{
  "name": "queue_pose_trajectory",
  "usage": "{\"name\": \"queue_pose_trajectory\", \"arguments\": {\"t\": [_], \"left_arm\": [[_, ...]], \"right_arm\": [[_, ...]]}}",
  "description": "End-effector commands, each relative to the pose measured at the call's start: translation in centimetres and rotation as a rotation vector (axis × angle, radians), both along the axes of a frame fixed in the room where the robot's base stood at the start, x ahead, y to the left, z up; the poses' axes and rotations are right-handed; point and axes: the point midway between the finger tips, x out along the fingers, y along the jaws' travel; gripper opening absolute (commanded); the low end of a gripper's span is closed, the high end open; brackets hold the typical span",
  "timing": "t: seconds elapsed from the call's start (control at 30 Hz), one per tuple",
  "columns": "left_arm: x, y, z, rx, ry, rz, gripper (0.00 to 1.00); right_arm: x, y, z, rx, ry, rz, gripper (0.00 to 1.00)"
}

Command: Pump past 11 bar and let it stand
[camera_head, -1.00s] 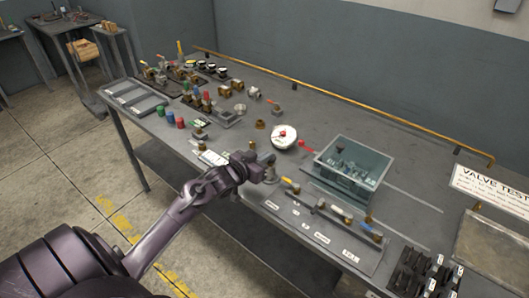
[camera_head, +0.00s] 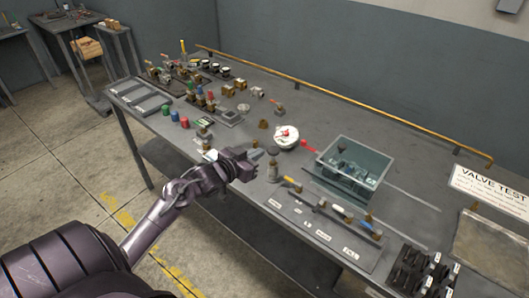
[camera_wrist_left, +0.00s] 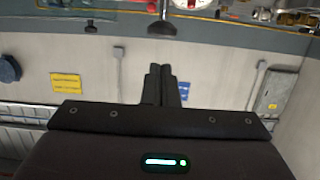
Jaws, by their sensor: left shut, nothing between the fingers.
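My left gripper (camera_head: 250,157) is shut and empty over the front edge of the bench. In the left wrist view its two dark fingers (camera_wrist_left: 163,86) lie together with nothing between them. A small upright post (camera_head: 272,172) with a dark knob (camera_head: 273,150) stands just right of the fingertips, seemingly apart from them. A white round gauge (camera_head: 286,137) with red on its face lies behind it; its reading is too small to tell. A red lever (camera_head: 309,147) lies between the gauge and a clear-walled tank (camera_head: 375,178) with metal parts inside. My right gripper is out of view.
Labelled strips with handled valves (camera_head: 345,215) lie along the front right, with black holders (camera_head: 415,272) beyond. Colored caps and fittings crowd the left end. A brass rail (camera_head: 350,104) runs along the back. Bare bench lies behind the tank.

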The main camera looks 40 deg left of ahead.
Motion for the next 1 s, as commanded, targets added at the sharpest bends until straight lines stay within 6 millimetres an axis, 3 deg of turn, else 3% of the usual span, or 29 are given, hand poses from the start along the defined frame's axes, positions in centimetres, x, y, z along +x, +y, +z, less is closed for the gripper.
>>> {"name": "queue_pose_trajectory", "arguments": {"t": [0.1,0.3,1.0], "left_arm": [[-2.1,0.2,0.3,0.002,0.001,0.001,0.0],[-3.9,0.3,0.9,0.001,0.0,0.0,0.0],[-4.2,0.4,1.1,0.0,-0.002,0.001,0.0]], "right_arm": [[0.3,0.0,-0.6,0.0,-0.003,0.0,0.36],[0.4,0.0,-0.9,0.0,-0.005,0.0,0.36],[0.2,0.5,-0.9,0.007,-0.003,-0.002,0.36]]}}
